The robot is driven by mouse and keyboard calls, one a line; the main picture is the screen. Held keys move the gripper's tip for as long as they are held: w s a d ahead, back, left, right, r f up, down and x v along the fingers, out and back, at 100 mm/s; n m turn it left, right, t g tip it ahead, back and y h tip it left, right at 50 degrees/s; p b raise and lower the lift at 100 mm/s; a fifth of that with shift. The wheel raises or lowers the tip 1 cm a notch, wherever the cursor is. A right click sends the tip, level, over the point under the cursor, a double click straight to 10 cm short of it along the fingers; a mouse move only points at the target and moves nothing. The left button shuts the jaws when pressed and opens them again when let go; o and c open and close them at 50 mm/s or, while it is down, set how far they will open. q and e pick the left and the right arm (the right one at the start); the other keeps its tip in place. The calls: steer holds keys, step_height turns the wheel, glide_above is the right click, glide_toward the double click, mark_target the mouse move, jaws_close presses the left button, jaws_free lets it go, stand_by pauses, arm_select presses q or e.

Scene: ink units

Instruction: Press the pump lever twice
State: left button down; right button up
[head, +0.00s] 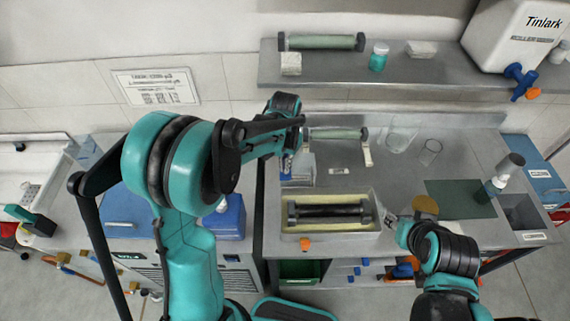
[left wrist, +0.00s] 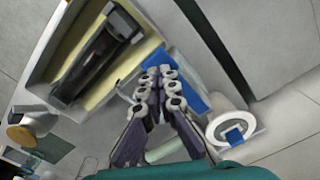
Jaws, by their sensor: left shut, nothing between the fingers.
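My left gripper shows in the left wrist view (left wrist: 159,76), its two fingers together and empty. In the head view its fingers are mostly hidden behind my left arm, near the bench's left side. A blue part (left wrist: 186,103) lies just beyond the fingers in the left wrist view; a blue and white item also shows beside the gripper in the head view (head: 287,167). I cannot tell whether this is the pump lever, or whether the fingers touch it. My right gripper (head: 405,232) is low at the bench's front right; its fingers are unclear.
A cream tray (head: 330,229) holds a black roller (head: 328,211). A green roller (head: 336,133) and glass beakers (head: 400,137) stand behind it. A tan disc (head: 425,206) is near my right gripper. A white Tinlark container (head: 510,38) with a blue tap (head: 519,80) sits on the shelf.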

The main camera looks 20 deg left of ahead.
arm_select(q)
steer(key=shift+f, duration=0.1)
steer(key=shift+f+b, duration=1.75)
steer(key=shift+f, duration=0.2)
steer(key=shift+r, duration=0.1)
steer(key=shift+r+p, duration=1.4)
steer(key=shift+r, duration=0.55)
steer(key=shift+r, duration=0.1)
step_height(320, 180, up, 6)
steer(key=p, duration=0.4)
